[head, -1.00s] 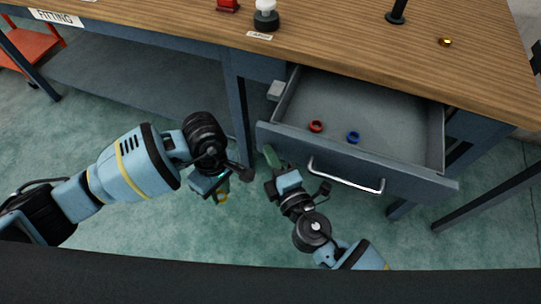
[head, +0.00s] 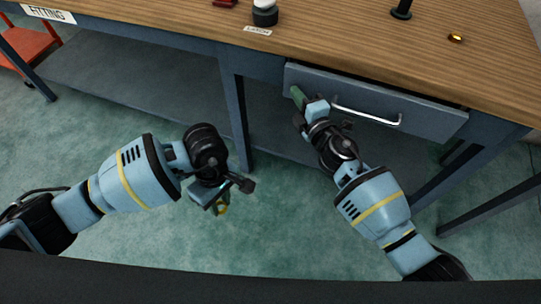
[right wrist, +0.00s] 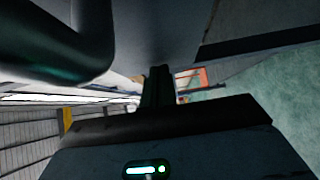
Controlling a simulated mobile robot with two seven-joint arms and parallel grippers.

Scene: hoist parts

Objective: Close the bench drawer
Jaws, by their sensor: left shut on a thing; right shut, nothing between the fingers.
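The bench drawer (head: 420,117) shows its grey front close under the wooden top, with a narrow dark gap along its upper edge. Its inside is hidden. The silver drawer handle (head: 366,117) is on the front.
The wooden bench top (head: 330,45) carries a black-and-white part (head: 265,13), a dark post (head: 402,10) and a small brass piece (head: 456,37). A bench leg (head: 237,120) stands between my grippers. An orange cart (head: 30,42) is at far left. The floor in front is clear.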

